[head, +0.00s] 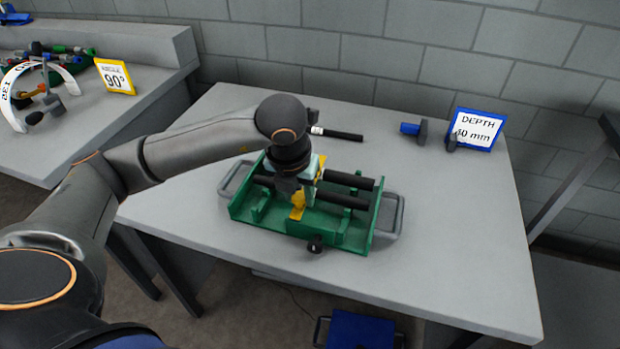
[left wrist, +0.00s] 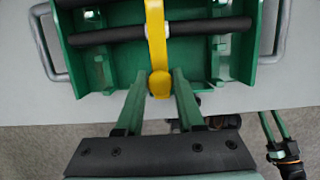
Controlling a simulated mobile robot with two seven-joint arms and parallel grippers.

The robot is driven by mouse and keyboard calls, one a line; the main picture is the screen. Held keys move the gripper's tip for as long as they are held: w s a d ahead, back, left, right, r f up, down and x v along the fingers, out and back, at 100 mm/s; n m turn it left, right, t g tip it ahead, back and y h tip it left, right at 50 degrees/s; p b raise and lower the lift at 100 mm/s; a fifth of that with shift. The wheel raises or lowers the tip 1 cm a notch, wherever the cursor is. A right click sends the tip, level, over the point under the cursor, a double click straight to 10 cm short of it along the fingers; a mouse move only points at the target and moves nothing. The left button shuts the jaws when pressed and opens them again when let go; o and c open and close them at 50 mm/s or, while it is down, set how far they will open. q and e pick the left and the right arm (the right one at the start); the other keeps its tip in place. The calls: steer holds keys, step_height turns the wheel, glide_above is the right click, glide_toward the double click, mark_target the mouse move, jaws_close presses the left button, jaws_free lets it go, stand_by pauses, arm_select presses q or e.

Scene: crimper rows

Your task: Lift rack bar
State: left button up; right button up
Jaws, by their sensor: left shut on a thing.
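A green rack (head: 277,220) with grey side handles sits on the grey table; it also shows in the left wrist view (left wrist: 240,70). Black rods (head: 345,200) lie across it. A yellow bar (head: 297,205) crosses over the rods; its rounded end shows in the left wrist view (left wrist: 160,84). My left gripper (head: 305,190) comes down from above and is shut on the yellow bar, one green finger on each side of its end (left wrist: 160,90). The left hand hides part of the rack. My right gripper (left wrist: 272,127) shows small at the lower right of the left wrist view, fingers apart and empty.
A black rod (head: 340,134) lies behind the rack. Blue and dark tools (head: 415,130) and a blue-framed depth sign (head: 476,130) stand at the back right. A side bench (head: 90,115) holds a yellow-framed sign (head: 114,77). The table's right front is clear.

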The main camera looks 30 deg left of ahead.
arm_select(q)
steer(key=shift+c, duration=0.8)
steer(key=shift+r, duration=0.15)
steer(key=shift+w+a+r+p, duration=0.15)
steer(key=shift+w+r+p, duration=0.65)
steer(key=shift+r, duration=0.55)
steer(key=shift+w+a+r+p, duration=0.15)
steer(key=shift+w+r+p, duration=0.35)
steer(key=shift+r+p, duration=0.65)
steer(key=shift+w+a+r+p, duration=0.15)
steer(key=shift+w+r+p, duration=0.55)
steer(key=shift+r, duration=0.8)
steer(key=shift+c, duration=0.2)
